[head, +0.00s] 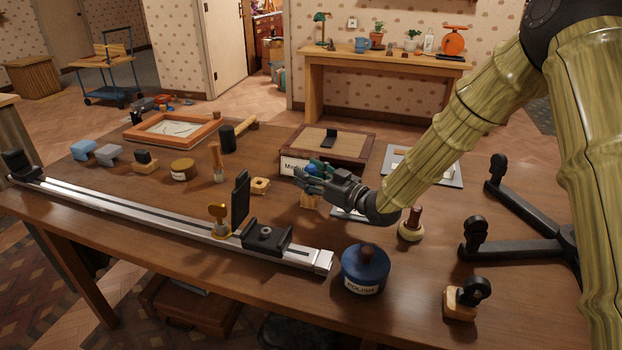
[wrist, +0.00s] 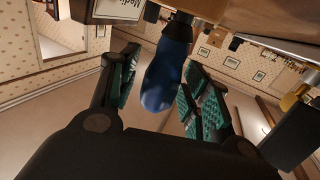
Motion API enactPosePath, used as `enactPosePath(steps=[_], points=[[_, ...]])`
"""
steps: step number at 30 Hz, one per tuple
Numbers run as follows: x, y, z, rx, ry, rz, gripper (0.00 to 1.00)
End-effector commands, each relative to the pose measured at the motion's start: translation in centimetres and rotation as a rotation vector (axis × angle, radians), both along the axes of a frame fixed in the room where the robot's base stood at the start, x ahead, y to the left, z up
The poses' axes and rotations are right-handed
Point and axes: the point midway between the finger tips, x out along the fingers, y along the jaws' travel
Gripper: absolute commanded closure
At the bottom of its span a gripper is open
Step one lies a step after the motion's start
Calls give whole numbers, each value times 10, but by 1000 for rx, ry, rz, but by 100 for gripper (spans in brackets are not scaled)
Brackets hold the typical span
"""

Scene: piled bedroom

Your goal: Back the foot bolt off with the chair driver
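My gripper (head: 318,180) is over the middle of the table, in front of the wooden box. In the wrist view my gripper (wrist: 165,95) is open, with green-padded fingers on both sides of a blue handle (wrist: 165,75). I see a gap on the left of the handle; whether the right pads touch it I cannot tell. The handle looks like a driver's, and its far end is hidden. A small wooden block (head: 310,201) stands below my gripper. A black chair base (head: 520,205) with casters lies at the right. I cannot clearly make out a foot bolt.
A long metal rail (head: 150,215) with black clamp jaws runs along the table's front left. A blue polish tin (head: 364,272), a bulb-handled tool (head: 411,226) and a loose caster on a block (head: 461,300) stand near the front right. The wooden box (head: 345,146) is behind my gripper.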

Motion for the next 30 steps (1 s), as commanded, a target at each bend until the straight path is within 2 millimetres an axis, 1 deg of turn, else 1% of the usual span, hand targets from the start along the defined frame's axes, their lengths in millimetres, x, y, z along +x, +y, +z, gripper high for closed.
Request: enactPosePath(steps=[1,6,14,17,22,30], points=[[0,0,0,0,0,0,68],[0,0,0,0,0,0,98],[0,0,1,0,-1,0,98],[0,0,6,1,-2,0,98],[0,-1,26,0,-4,0,98],[0,-1,72,1,-5,0,98]])
